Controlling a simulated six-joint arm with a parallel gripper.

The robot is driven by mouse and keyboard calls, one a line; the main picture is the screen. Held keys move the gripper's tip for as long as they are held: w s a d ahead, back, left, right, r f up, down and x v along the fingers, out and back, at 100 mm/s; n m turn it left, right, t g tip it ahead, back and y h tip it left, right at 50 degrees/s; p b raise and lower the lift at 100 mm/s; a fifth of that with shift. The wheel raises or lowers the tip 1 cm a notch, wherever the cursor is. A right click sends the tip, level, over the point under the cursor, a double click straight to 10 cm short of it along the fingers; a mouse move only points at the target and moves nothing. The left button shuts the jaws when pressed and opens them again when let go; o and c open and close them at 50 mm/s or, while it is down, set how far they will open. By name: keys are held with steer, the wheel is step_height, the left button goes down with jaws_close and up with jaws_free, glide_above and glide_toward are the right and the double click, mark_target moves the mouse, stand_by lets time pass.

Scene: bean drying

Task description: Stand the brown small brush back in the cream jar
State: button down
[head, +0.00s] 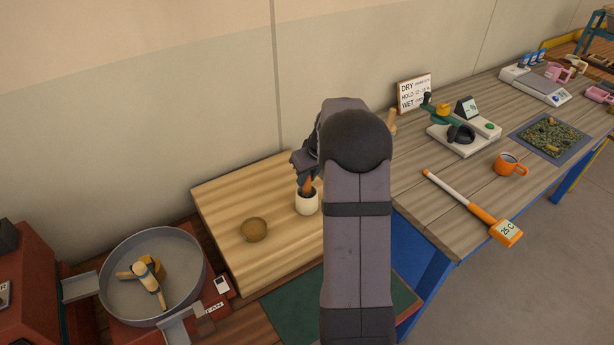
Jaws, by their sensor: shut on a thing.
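The cream jar (307,204) stands upright on the light wooden board, just left of my arm. The brown small brush (308,184) shows as a short orange-brown length between my gripper and the jar's mouth. Its lower end appears to be at or inside the mouth; I cannot tell how deep. My gripper (303,172) is right above the jar, pointing down, shut on the brush. The fingers and my arm hide the brush's upper part.
A small brown bowl (254,230) sits on the light wooden board (222,203) left of the jar. A round grey pan (118,292) with wooden tools is at lower left.

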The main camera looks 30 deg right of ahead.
mark_target(312, 200)
steer(key=shift+f+b, duration=0.3)
steer(key=shift+f, duration=0.05)
steer(key=c, duration=1.5)
jaws_free()
steer(key=b+v, duration=0.2)
steer(key=v, duration=0.5)
steer(key=shift+s+r, duration=0.1)
steer(key=shift+r, duration=0.1)
